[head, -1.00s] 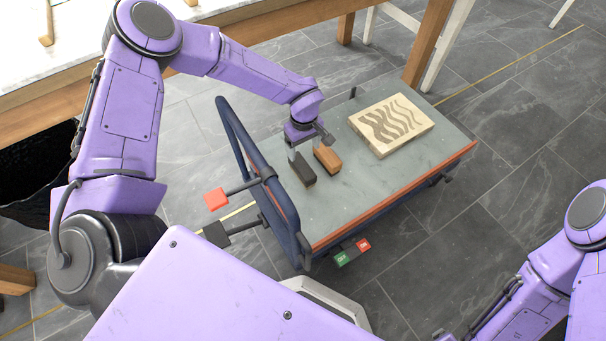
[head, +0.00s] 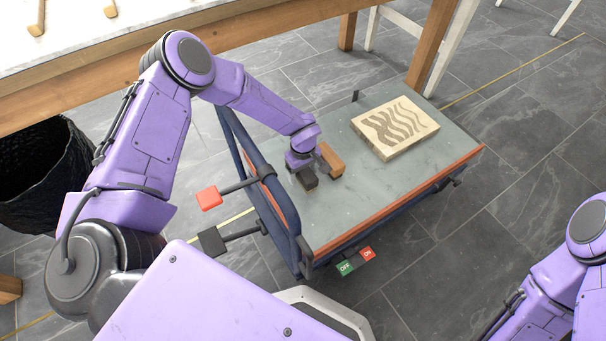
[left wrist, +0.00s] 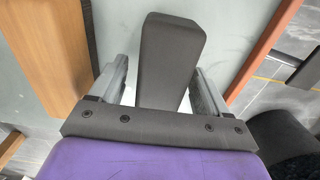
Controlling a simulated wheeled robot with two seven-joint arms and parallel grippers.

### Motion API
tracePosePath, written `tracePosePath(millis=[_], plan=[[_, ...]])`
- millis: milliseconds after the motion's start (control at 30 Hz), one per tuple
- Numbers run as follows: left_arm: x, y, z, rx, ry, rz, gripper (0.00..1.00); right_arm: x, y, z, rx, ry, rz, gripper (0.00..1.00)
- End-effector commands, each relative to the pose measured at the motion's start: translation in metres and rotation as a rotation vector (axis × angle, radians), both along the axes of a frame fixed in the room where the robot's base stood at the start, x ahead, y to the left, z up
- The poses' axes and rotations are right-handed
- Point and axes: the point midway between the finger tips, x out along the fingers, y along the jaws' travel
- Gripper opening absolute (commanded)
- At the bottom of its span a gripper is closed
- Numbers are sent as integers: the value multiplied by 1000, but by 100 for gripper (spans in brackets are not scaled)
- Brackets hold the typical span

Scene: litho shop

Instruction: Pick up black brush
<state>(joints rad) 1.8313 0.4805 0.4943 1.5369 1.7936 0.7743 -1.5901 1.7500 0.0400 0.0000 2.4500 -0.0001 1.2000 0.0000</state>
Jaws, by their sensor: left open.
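The black brush (head: 307,179) lies on the grey top of the cart, near its handle end. In the left wrist view the black brush (left wrist: 172,50) is a dark block running between the two fingers. My left gripper (left wrist: 162,75) is open, with one finger on each side of the brush and a visible gap at least on the left. In the head view my left gripper (head: 305,168) is low over the brush and hides part of it. My right gripper is out of view; only part of that arm shows at lower right.
A brown block-like brush (head: 331,161) lies close beside the black one. A carved wooden block (head: 395,128) sits farther along the cart top (head: 385,185). A wooden table (head: 230,30) stands behind.

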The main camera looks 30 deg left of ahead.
Motion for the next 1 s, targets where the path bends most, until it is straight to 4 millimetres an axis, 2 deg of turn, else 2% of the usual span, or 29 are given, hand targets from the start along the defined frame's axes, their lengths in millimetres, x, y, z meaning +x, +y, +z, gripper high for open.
tracePosePath(millis=[33, 200, 233, 467, 633, 767, 1000], plan=[[0, 0, 0, 0, 0, 0, 77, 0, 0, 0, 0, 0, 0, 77], [0, 0, 0, 0, 0, 0, 21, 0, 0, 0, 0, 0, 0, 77], [0, 0, 0, 0, 0, 0, 17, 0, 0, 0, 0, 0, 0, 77], [0, 0, 1, 0, 0, 0, 17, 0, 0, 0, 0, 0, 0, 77], [1, 0, 13, -2, -1, 1, 17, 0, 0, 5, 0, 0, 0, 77], [1, 0, 37, -2, -2, 1, 17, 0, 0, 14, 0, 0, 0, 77], [-39, -30, 96, -2, 0, -5, 17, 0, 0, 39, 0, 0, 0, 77]])
